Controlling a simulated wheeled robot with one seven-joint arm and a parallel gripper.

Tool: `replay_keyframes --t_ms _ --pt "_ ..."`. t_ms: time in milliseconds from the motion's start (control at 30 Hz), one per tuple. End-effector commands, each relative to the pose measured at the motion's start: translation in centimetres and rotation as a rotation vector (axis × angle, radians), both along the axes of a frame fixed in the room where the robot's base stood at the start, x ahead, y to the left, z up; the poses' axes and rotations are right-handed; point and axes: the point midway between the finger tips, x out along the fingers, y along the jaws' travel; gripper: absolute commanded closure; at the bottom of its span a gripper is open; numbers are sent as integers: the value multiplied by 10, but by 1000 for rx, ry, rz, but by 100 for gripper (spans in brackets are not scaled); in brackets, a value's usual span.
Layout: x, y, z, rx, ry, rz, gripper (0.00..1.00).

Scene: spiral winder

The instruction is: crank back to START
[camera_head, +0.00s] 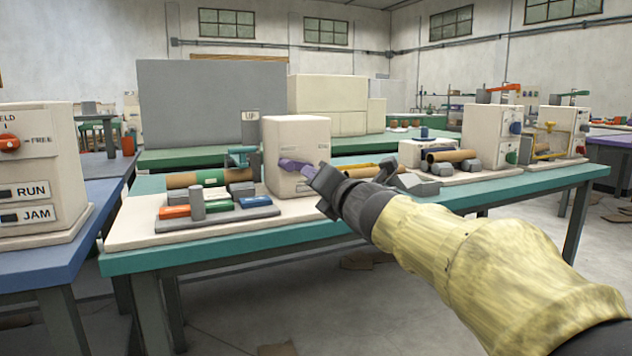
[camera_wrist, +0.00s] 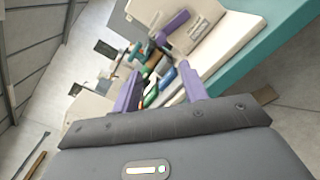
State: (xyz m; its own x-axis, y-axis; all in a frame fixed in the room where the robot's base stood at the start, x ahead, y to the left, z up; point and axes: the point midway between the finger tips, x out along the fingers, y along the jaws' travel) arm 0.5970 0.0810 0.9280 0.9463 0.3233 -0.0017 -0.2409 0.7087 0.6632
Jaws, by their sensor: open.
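The winder is a cream box (camera_head: 297,135) on a pale board on the teal-edged table. In the wrist view a purple crank-like bar (camera_wrist: 173,22) lies against a cream face with a label plate (camera_wrist: 198,32). My gripper (camera_head: 326,188) is in front of the box's right side in the head view. In the wrist view its two purple fingers (camera_wrist: 160,80) are apart with nothing held between them, and the bar lies beyond their tips. A purple part beside the box in the head view may be crank or finger; I cannot tell which. No START mark is readable.
A grey tray (camera_head: 232,217) with orange, green and blue blocks and a grey post stands left of the box. A cardboard tube (camera_head: 210,178) lies behind it. Other machines (camera_head: 490,130) stand at the right. A panel box marked RUN and JAM (camera_head: 40,165) stands left.

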Motion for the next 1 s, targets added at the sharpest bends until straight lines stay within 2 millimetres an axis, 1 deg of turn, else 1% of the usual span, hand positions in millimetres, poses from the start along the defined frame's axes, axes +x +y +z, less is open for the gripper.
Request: replay_keyframes --t_ms 100,133,267,300,333,367,600,700,833,1000 --pt "0 -1 0 0 0 -1 56" --pt "0 -1 0 0 0 -1 58" --pt "3 3 0 5 4 9 84" --pt "5 6 -1 9 7 18 92" --pt "7 9 -1 14 11 29 98" --pt "10 13 -2 20 12 41 100" --pt "34 53 -14 94 5 127 100" --pt "42 65 -20 116 -19 129 100" --pt "50 75 -27 125 -58 96 100" --pt "54 75 -36 89 -123 -3 100"
